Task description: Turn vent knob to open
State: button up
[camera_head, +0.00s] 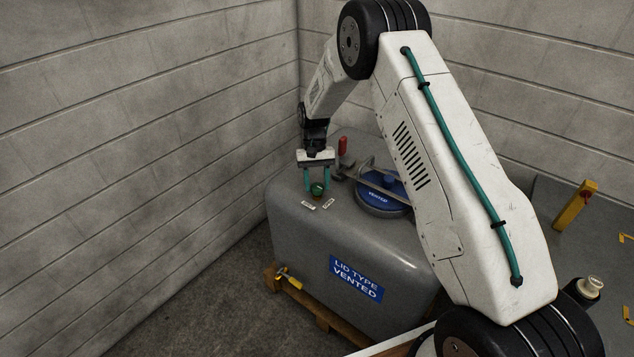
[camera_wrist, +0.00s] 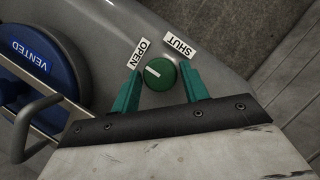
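The green vent knob (camera_wrist: 159,75) sits on top of the grey tank (camera_head: 345,240); it also shows small in the head view (camera_head: 317,189). Its white pointer line slants up-left in the wrist view, roughly toward the OPEN label (camera_wrist: 138,54). The SHUT label (camera_wrist: 179,44) is above and to the right of the knob. My gripper (camera_wrist: 160,70) is over the knob with one teal finger on each side. Gaps show between both fingers and the knob, so it is open and not gripping. In the head view my gripper (camera_head: 316,182) points down at the knob.
A blue round lid (camera_head: 382,204) marked VENTED, with a metal bar across it, lies right of the knob. A red-handled clamp (camera_head: 342,150) stands close behind my gripper. The tank rests on a wooden pallet (camera_head: 322,318). A block wall (camera_head: 130,130) is to the left.

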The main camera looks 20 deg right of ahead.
aim_at(319, 185)
jog(key=shift+o, duration=0.9)
jog(key=v, duration=0.7)
jog(key=shift+r, duration=0.4)
jog(key=shift+w, duration=0.15)
jog(key=s, duration=0.1)
jog(key=s+f, duration=0.1)
jog(key=s, duration=0.1)
jog(key=shift+s+d+f+g, duration=0.1)
jog(key=shift+f+g, duration=0.1)
jog(key=shift+g, duration=0.2)
jog(key=s+d+r+n+t, duration=0.1)
jog(key=s+r+n+t, duration=0.1)
jog(key=s+r, duration=1.9)
jog(key=s+r+t, duration=0.2)
jog(key=s+r, duration=0.1)
jog(key=s, duration=0.7)
jog(key=s+r+t, duration=0.2)
jog(key=s+r, duration=0.1)
jog(key=s, duration=0.8)
jog(key=shift+s+d+r+h, duration=0.3)
jog(key=shift+d+r+h, duration=0.1)
jog(key=shift+d, duration=0.05)
